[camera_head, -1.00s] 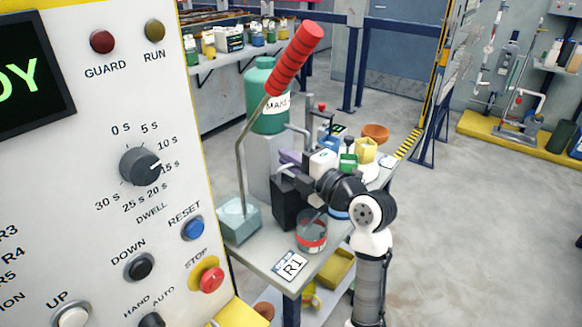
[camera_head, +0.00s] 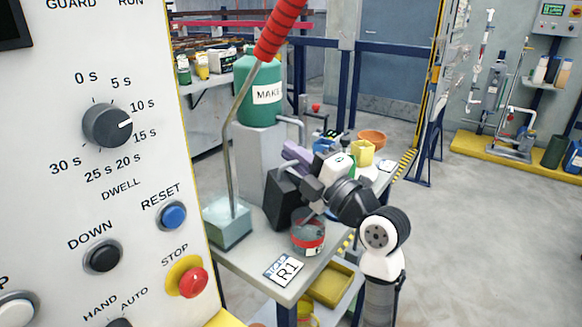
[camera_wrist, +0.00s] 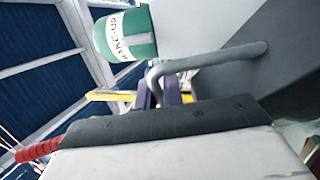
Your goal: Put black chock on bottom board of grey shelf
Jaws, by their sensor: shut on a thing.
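The black chock (camera_head: 284,200) stands upright at the top of the grey stand marked R1 (camera_head: 250,270), between a pale green block and a red-banded tin. I cannot tell whether its base touches the top. My gripper (camera_head: 290,166) reaches in from the right, and its purple fingers are shut on the chock's grey bar handle. In the wrist view the handle (camera_wrist: 220,56) runs from the fingers (camera_wrist: 158,94) to the dark chock body (camera_wrist: 275,75). The stand's bottom board (camera_head: 343,312) shows below, partly hidden by my arm.
The tin (camera_head: 307,237) is close beside the chock. The green block (camera_head: 228,222) carries a tall red-handled lever (camera_head: 280,30). A green MAKE-UP drum (camera_head: 260,100) stands behind. A control panel (camera_head: 80,180) fills the left; open floor lies right.

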